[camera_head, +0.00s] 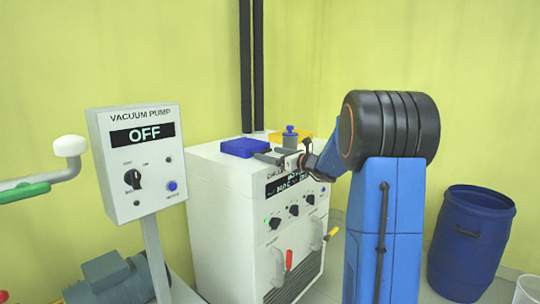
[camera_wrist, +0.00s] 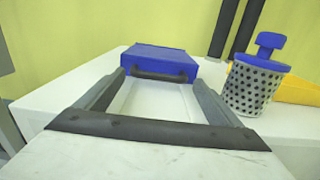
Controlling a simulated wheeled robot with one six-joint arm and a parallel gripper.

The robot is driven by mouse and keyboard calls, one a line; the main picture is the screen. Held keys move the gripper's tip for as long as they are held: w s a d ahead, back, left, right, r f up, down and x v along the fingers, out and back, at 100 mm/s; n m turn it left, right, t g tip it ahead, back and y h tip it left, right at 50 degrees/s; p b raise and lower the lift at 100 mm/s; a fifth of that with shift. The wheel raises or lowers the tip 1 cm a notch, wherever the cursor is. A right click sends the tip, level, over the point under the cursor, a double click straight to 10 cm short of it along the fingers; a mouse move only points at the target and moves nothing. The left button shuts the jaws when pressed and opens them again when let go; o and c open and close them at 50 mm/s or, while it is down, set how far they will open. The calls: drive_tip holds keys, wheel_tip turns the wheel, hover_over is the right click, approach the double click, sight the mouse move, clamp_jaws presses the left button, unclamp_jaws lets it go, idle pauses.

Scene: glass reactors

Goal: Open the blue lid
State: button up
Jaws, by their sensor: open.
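The blue lid (camera_head: 245,147) lies flat on top of the white chiller cabinet (camera_head: 240,215), and it looks closed. In the wrist view the blue lid (camera_wrist: 160,62) has a dark bar handle (camera_wrist: 158,76) along its near side. My gripper (camera_head: 270,155) is at the cabinet top, just right of the lid. In the wrist view my open gripper (camera_wrist: 158,80) has one finger on each side of the handle, with nothing held between them. I cannot tell whether the fingertips touch the lid.
A perforated grey cup with a blue stopper (camera_wrist: 258,85) stands right of the lid, beside a yellow object (camera_wrist: 298,92). Dark vertical pipes (camera_head: 252,65) run behind the cabinet. A vacuum pump panel reading OFF (camera_head: 140,160) stands left, and a blue barrel (camera_head: 468,245) stands right.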

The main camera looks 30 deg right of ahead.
drive_tip(key=shift+w+a, duration=0.2)
drive_tip(key=shift+w, duration=0.2)
